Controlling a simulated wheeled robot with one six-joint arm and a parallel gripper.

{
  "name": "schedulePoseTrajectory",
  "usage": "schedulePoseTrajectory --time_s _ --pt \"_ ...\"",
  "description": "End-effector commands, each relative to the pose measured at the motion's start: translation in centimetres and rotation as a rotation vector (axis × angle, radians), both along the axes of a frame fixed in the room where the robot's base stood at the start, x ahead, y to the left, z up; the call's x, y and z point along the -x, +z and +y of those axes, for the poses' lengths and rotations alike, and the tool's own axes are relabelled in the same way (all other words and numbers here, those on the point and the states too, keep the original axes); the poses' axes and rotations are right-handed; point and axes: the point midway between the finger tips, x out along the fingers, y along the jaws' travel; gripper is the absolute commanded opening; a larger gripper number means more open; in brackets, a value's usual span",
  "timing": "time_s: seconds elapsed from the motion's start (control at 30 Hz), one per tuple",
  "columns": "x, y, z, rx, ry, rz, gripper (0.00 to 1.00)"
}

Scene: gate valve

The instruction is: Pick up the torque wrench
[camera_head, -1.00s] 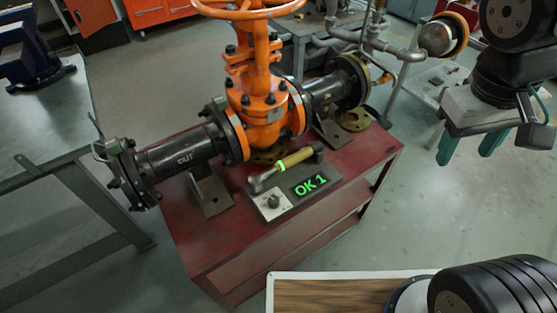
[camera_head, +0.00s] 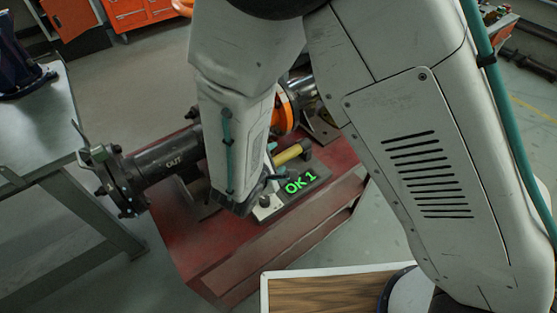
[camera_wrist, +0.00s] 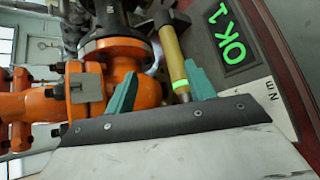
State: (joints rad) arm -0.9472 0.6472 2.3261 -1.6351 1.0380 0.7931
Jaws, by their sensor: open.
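The torque wrench has a yellow-olive handle (camera_wrist: 171,55) with a green glowing ring near its lower end in the wrist view. It lies on the dark tester unit with the lit "OK 1" display (camera_wrist: 230,40). In the head view part of its handle (camera_head: 292,152) shows beside my arm; the rest is hidden. My gripper (camera_wrist: 161,92) is open in the wrist view, its two green fingers on either side of the wrench's line, near the ringed end. Whether the fingers touch the wrench I cannot tell.
All rest on a red bench (camera_head: 200,258). A grey metal table (camera_head: 45,130) is at left, and a wood-topped board (camera_head: 320,292) is at front.

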Motion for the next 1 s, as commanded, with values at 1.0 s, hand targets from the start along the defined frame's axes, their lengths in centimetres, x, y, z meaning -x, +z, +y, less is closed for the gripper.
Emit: schedulePoseTrajectory --time_s 1.0 --pt "-4.7 -7.1 -0.7 0.020 0.117 0.020 0.54"
